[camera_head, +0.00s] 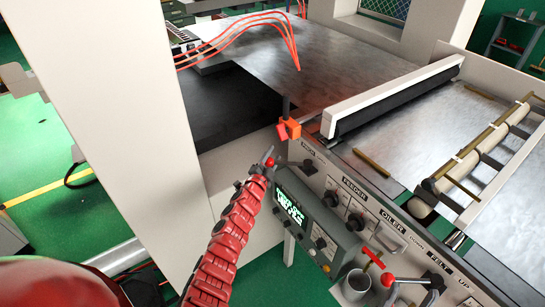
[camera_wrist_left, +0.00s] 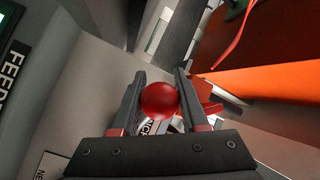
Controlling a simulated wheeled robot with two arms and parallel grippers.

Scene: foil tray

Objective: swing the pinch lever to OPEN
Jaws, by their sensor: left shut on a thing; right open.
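My left gripper (camera_head: 270,157) is at the front panel of the machine, beside the label that seems to read PINCH (camera_head: 308,147). In the left wrist view the same gripper (camera_wrist_left: 160,98) has its two fingers on either side of a red ball knob (camera_wrist_left: 159,101), which I take to be the pinch lever's, and is shut on it. The lever's shaft is hidden behind the knob and fingers. A partly covered label shows behind the knob. Any OPEN marking is not readable. My right gripper is not in view.
An orange block with a dark handle (camera_head: 289,128) stands close beyond my left gripper. A control box with a lit display (camera_head: 291,207) is just right of my arm. Feeder and oiler knobs, a red T-handle (camera_head: 375,256) and a red-knobbed lever (camera_head: 388,281) line the panel.

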